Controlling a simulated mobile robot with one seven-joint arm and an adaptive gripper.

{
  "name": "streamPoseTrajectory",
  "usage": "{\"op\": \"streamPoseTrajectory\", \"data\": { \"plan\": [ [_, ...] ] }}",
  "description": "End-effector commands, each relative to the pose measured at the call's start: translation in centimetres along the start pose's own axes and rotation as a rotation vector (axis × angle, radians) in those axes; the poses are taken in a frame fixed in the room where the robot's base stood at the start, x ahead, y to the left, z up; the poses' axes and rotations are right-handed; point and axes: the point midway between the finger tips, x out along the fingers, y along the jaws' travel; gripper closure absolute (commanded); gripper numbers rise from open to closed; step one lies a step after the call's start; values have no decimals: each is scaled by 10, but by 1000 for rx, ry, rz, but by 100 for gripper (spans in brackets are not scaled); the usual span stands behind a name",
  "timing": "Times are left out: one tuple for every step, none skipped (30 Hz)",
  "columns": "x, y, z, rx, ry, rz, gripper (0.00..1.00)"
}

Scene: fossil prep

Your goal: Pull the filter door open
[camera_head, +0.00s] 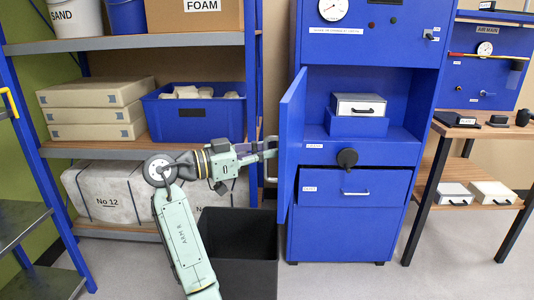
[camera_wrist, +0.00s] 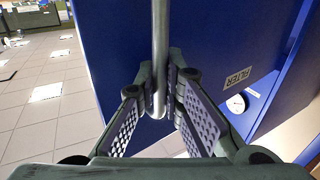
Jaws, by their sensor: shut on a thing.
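The blue filter door (camera_head: 291,145) stands swung open at the left of the blue cabinet, seen nearly edge-on in the head view. In the wrist view the door (camera_wrist: 115,45) fills much of the picture, and a FILTER label (camera_wrist: 236,77) shows. Its handle is a vertical metal bar (camera_wrist: 160,45); part of it shows in the head view (camera_head: 270,172). My gripper (camera_head: 268,150) is at the door's outer face. In the wrist view my gripper's fingers (camera_wrist: 160,95) are shut on the bar, near its lower end.
The open bay holds a white-fronted filter box (camera_head: 358,105) on a blue block (camera_head: 356,127). A black knob (camera_head: 347,158) and a slightly open drawer (camera_head: 352,187) are below. A black bin (camera_head: 236,270) stands under my arm. Shelving (camera_head: 150,42) is at the left, a wooden bench (camera_head: 485,131) at the right.

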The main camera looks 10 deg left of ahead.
Motion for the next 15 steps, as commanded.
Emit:
{"op": "streamPoseTrajectory", "data": {
  "plan": [
    [-2,2,2,1,-3,8,100],
    [-2,2,2,1,-3,8,100],
    [-2,2,2,2,-3,9,100],
    [-2,2,2,2,-3,9,100],
    [-2,2,2,2,-3,9,100],
    [-2,2,2,2,-3,9,100],
    [-3,2,2,2,-3,9,100],
    [-3,2,2,2,-3,9,100],
    [-3,2,2,2,-3,9,100],
    [-3,2,2,2,-3,9,100],
    [-3,2,2,1,-3,9,100],
    [-3,2,2,2,-3,9,100],
    [-3,2,2,1,-3,9,100],
    [-3,2,2,1,-3,9,90],
    [-3,2,2,1,-3,8,88]
  ]
}}
